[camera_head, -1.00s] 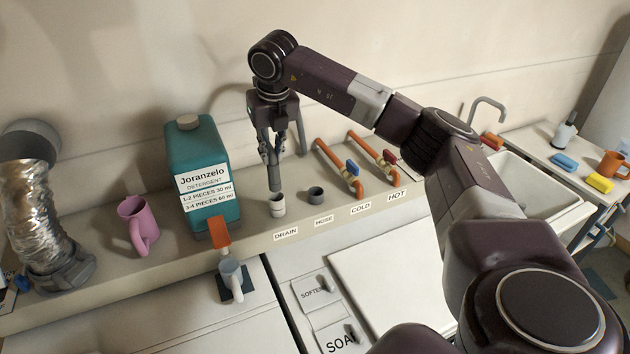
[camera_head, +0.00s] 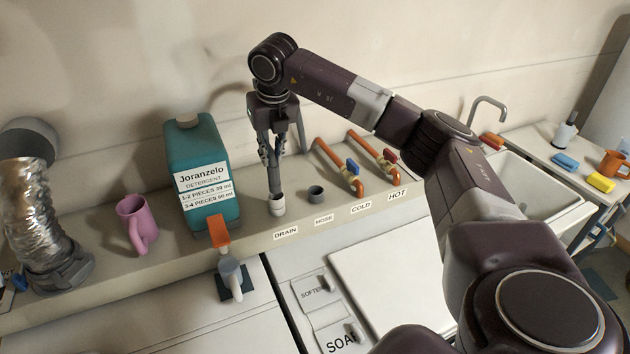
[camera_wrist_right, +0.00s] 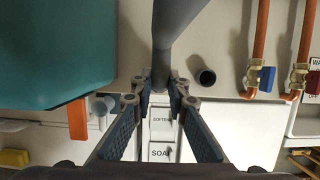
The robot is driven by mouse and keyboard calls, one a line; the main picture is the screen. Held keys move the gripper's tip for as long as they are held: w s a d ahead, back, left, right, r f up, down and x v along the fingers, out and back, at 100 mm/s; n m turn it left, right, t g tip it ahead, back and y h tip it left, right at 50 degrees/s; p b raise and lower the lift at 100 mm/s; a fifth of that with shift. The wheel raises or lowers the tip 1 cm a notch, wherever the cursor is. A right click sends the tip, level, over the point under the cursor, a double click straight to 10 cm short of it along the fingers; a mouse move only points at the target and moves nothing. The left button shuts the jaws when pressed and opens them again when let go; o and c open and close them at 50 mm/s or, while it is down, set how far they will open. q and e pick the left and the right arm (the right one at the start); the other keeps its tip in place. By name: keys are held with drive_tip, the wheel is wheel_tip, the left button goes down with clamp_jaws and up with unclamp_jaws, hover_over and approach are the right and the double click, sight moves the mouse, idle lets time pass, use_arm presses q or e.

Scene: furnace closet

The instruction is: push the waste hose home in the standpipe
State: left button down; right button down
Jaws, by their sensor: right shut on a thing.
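The grey waste hose (camera_head: 274,181) is upright in my right gripper (camera_head: 273,160), which is shut on it. The hose also shows in the wrist view (camera_wrist_right: 170,40), running between the fingers (camera_wrist_right: 162,98). Its lower end meets the mouth of the white standpipe (camera_head: 277,208), above the DRAIN label (camera_head: 286,233). The hose's tip is out of sight at the rim, so how deep it sits inside cannot be seen. My left gripper is not in view.
A short dark HOSE stub (camera_head: 316,193) stands just right of the standpipe. Orange pipes with a blue valve (camera_head: 353,167) and a red valve (camera_head: 390,155) are farther right. A teal detergent jug (camera_head: 200,160) and a pink mug (camera_head: 137,222) stand left on the ledge.

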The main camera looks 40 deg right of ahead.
sight(273, 166)
drive_tip(key=shift+f+b, duration=1.55)
drive_tip(key=shift+f, duration=0.7)
drive_tip(key=c, duration=1.8)
unclamp_jaws()
drive_tip(key=p+v, duration=0.4)
drive_tip(key=v, duration=0.4)
drive_tip(key=shift+c, duration=0.5)
clamp_jaws()
